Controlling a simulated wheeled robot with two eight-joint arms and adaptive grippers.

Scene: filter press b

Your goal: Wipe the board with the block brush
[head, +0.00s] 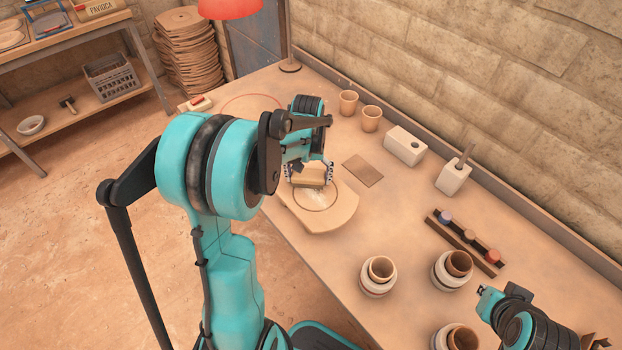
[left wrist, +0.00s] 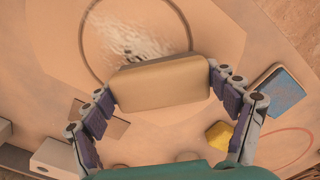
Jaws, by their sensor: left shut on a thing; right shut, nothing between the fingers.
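The board (head: 335,215) is a pale wooden slab with a dark circle, lying at the table's left edge in the head view. A whitish smear lies inside the circle, and the board also shows in the left wrist view (left wrist: 215,25). My left gripper (head: 309,172) is shut on the block brush (head: 308,181), a tan block held crosswise over the circle. The brush fills the middle of the left wrist view (left wrist: 162,82) and covers part of the circle. I cannot tell whether its underside touches the board. My right gripper (head: 484,292) is shut and empty at the lower right, above the table.
Nested pots (head: 378,275) stand at the near side. A dark rack (head: 465,240), a white block (head: 404,146), cups (head: 348,103) and a brown sheet (head: 362,170) lie beyond the board. A yellow sponge (left wrist: 218,135) and a blue pad (left wrist: 278,95) lie beside the left gripper's fingers.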

